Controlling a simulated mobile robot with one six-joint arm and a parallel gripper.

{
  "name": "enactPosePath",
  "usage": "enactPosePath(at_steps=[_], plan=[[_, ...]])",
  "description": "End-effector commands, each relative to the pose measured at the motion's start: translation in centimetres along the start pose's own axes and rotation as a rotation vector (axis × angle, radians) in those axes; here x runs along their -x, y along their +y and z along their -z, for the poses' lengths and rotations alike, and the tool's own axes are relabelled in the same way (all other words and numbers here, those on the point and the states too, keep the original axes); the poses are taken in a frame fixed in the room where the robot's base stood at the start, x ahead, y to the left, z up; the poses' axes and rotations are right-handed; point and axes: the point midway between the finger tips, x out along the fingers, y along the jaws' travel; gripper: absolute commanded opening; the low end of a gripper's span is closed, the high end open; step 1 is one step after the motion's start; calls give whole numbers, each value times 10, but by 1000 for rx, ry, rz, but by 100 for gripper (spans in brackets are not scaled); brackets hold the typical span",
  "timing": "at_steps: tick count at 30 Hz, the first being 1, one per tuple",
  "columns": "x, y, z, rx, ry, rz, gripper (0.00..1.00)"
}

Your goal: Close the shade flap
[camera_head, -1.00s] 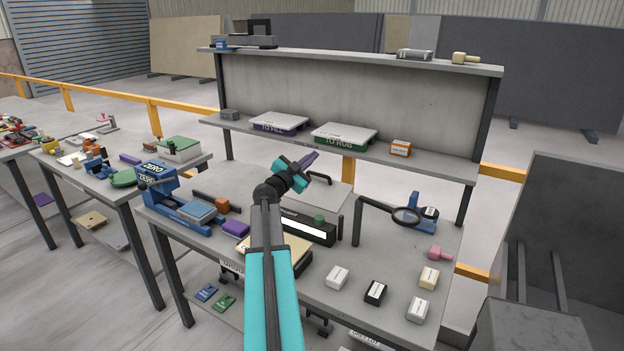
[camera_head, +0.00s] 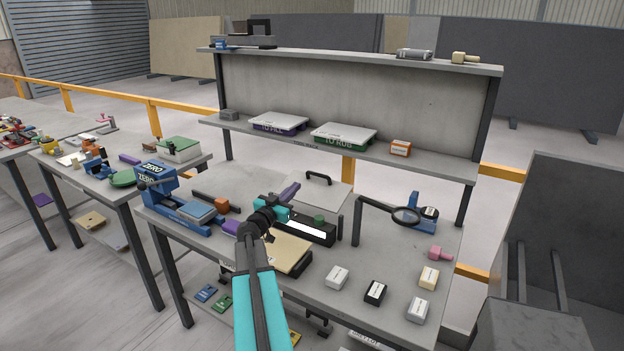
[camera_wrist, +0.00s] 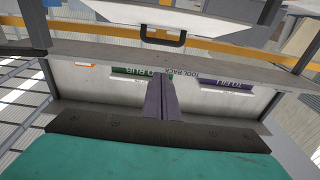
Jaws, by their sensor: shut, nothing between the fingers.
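The shade flap appears to be the pale grey panel (camera_head: 318,194) with a black handle (camera_head: 318,177), at the back of the middle bench in the head view. It stands raised behind a black box with a lit white strip (camera_head: 306,229). The wrist view shows a pale panel (camera_wrist: 205,20) with a black handle (camera_wrist: 162,38) at the top. My gripper (camera_head: 291,190) has purple fingers, which are shut and empty. They are in front and to the left of the panel, apart from the handle. The fingers also show in the wrist view (camera_wrist: 161,100). My gripper hides part of the black box.
A magnifier on an arm (camera_head: 406,216) stands right of the black box. Several small labelled blocks, one black (camera_head: 375,292), lie at the front right. A blue fixture (camera_head: 180,208) stands at the left. A shelf (camera_head: 430,160) with two trays overhangs the back.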

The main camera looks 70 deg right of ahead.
Motion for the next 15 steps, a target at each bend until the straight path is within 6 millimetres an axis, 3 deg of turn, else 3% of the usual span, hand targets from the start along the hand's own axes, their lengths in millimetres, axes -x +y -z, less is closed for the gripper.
enactPosePath(at_steps=[8,15], plan=[[-5,0,1,-1,0,-1,0],[-22,-1,1,-2,0,-2,0]])
